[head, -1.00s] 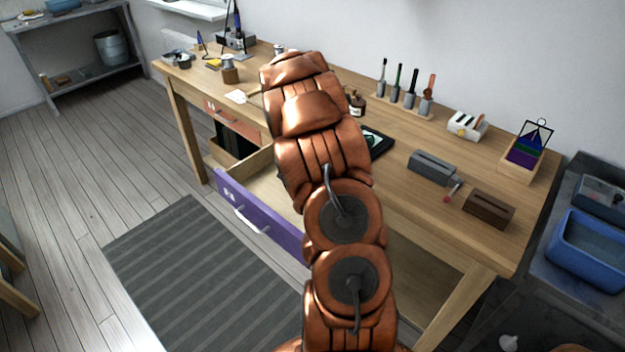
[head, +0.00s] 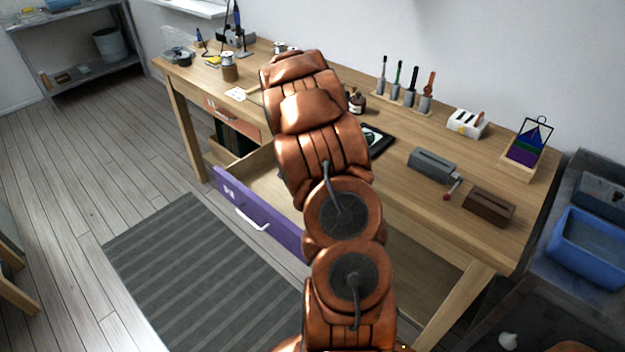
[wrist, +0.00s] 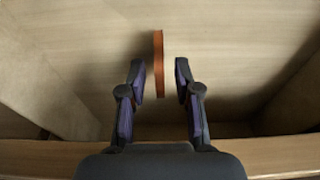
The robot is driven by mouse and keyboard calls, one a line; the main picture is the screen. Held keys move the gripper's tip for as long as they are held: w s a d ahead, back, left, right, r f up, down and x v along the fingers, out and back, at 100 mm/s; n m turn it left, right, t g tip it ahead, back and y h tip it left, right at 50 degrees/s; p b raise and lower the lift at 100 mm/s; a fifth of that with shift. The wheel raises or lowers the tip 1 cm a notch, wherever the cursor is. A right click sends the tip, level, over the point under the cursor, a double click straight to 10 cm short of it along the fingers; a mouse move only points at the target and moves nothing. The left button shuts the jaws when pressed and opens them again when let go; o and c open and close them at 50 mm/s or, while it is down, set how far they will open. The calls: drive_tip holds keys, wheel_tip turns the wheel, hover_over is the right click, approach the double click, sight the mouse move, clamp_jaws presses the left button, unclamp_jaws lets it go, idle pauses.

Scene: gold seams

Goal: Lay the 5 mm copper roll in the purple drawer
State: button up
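The purple drawer (head: 238,205) is pulled out from the workbench, with its pale wooden floor partly in sight in the head view. In the wrist view its bare inside (wrist: 75,60) fills most of the picture. The copper roll (wrist: 158,62) shows there as a narrow orange strip, edge-on. My gripper (wrist: 159,75) is open, its two dark fingers on either side of the strip's near end, with a gap on each side. I cannot tell whether the roll touches the drawer floor. In the head view my copper-coloured arm hides the gripper and the roll.
On the workbench (head: 405,210) stand a grey slotted block (head: 433,164), a brown slotted block (head: 489,206), a row of upright tools (head: 403,92) and a dark framed pad (head: 377,140). An orange-fronted drawer (head: 228,117) is beside the purple one. A striped mat (head: 200,280) lies on clear floor.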

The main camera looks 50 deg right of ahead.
wheel_tip(320, 180, up, 12)
drive_tip(key=a+b, duration=0.2)
drive_tip(key=s+a+r+n, duration=0.2)
drive_tip(key=a+r+n, duration=0.15)
drive_tip(key=a, duration=0.65)
drive_tip(key=s+a+r+n+g+y, duration=0.1)
drive_tip(key=s+a+r+n, duration=0.1)
drive_tip(key=s+a+n, duration=0.65)
drive_tip(key=s+a+r+n+y, duration=0.1)
drive_tip(key=s+a, duration=0.5)
drive_tip(key=a, duration=0.7)
drive_tip(key=s+a+f+n, duration=0.1)
drive_tip(key=s+a+n, duration=0.4)
drive_tip(key=s, duration=0.5)
drive_tip(key=shift+s+a+g, duration=0.15)
drive_tip(key=shift+g, duration=0.25)
drive_tip(key=shift+f, duration=0.1)
